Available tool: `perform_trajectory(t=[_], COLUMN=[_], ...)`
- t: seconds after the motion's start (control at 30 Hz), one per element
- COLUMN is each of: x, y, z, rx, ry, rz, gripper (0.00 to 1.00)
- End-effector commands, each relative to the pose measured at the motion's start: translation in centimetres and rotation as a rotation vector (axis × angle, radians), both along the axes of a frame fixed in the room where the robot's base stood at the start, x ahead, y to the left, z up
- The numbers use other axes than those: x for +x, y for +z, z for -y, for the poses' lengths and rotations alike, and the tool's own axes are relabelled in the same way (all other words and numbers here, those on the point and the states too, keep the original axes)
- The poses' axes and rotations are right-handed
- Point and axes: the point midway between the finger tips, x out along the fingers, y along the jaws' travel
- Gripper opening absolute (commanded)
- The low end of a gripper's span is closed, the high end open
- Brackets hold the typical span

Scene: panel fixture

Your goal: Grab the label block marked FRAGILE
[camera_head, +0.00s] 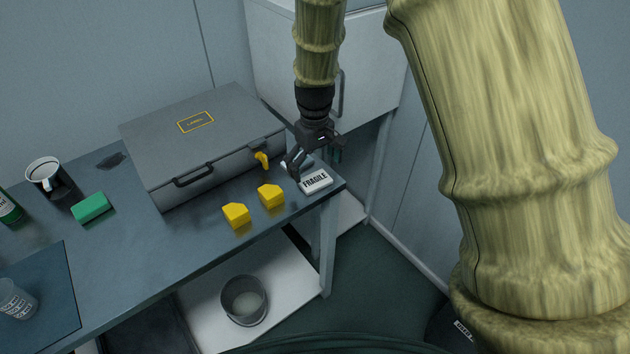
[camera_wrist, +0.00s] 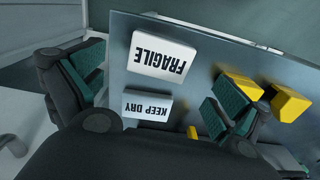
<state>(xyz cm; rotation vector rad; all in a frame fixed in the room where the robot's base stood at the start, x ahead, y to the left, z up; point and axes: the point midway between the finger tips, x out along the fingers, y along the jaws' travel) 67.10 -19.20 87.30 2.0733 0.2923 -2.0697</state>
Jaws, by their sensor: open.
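The white FRAGILE label block (camera_head: 315,181) lies near the right end of the table. It also shows in the wrist view (camera_wrist: 162,55), where its black lettering appears upside down. My gripper (camera_head: 315,164) is open, just behind and above the block in the head view. In the wrist view my gripper (camera_wrist: 150,90) has its fingers wide apart, with the FRAGILE block and a second white block marked KEEP DRY (camera_wrist: 148,106) between them. Nothing is held. The KEEP DRY block is mostly hidden behind my gripper in the head view.
Two yellow blocks (camera_head: 236,215) (camera_head: 271,195) sit left of the FRAGILE block. A green block (camera_head: 91,207) and mug (camera_head: 46,173) are farther left. The table (camera_head: 160,250) ends just right of FRAGILE.

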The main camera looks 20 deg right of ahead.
Motion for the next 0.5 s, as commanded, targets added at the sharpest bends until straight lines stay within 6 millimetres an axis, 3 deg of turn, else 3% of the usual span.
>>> perform_trajectory(t=[0.3, 0.5], x=[-0.2, -0.2], y=[-3.5, -4.2], z=[0.1, 0.1], rx=[-0.001, 0.000], ry=[0.000, 0.000], rz=[-0.002, -0.001], gripper=[1.00, 1.00])
